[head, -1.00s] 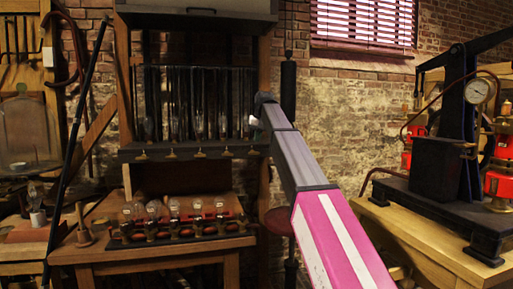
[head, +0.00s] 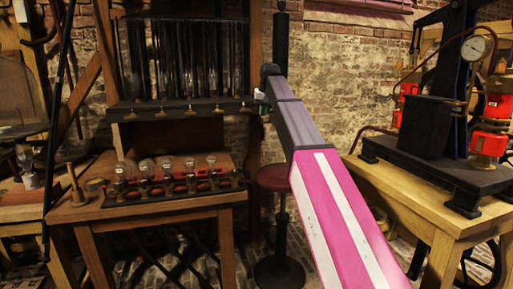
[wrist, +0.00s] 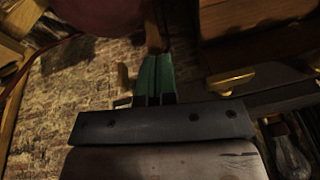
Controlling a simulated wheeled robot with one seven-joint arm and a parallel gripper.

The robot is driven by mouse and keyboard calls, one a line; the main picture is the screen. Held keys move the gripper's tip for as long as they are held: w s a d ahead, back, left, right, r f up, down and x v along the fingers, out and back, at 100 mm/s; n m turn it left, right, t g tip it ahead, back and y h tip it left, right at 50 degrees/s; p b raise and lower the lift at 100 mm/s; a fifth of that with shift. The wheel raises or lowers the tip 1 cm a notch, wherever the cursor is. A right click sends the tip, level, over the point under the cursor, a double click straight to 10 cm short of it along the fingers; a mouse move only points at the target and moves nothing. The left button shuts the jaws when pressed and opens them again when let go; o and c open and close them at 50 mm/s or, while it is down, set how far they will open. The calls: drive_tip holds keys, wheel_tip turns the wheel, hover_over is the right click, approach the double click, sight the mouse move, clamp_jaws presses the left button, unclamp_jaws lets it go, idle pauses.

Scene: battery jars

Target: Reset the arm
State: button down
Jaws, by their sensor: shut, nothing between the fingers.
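My arm (head: 340,225), pink with white stripes and a grey forearm, reaches up and away from the lower right of the head view. My gripper sits at its far end, small and mostly hidden behind the wrist in that view, in front of the right end of the jar rack. In the wrist view my gripper (wrist: 154,80) shows two green fingers pressed together, with nothing between them. A brass knob (wrist: 232,80) of the rack shows to the right of the fingers, apart from them.
The rack's dark shelf (head: 180,110) holds tall glass jars. Below it, a wooden table (head: 150,208) carries a row of bulbs (head: 165,172). A red round stool (head: 273,178) stands behind my arm. A black press (head: 440,125) with a gauge stands on the right table (head: 400,187).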

drive_tip(key=s+d+f, duration=0.3)
drive_tip(key=s+f, duration=0.1)
drive_tip(key=f, duration=0.7)
drive_tip(key=s+d+f+m+g, duration=0.1)
drive_tip(key=s+d+f, duration=0.2)
drive_tip(key=f, duration=0.7)
drive_tip(key=s+d+f, duration=0.3)
drive_tip(key=s+f, duration=0.1)
drive_tip(key=f, duration=0.7)
drive_tip(key=s+d+f, duration=0.3)
drive_tip(key=s+f, duration=0.7)
drive_tip(key=s, duration=0.1)
drive_tip(key=s+d+f+m+g+h, duration=0.1)
drive_tip(key=s+d+f, duration=0.3)
drive_tip(key=s+f, duration=0.6)
drive_tip(key=shift+s+d+f+h, duration=0.2)
drive_tip(key=shift+s+f+h, duration=0.15)
drive_tip(key=shift+f, duration=0.45)
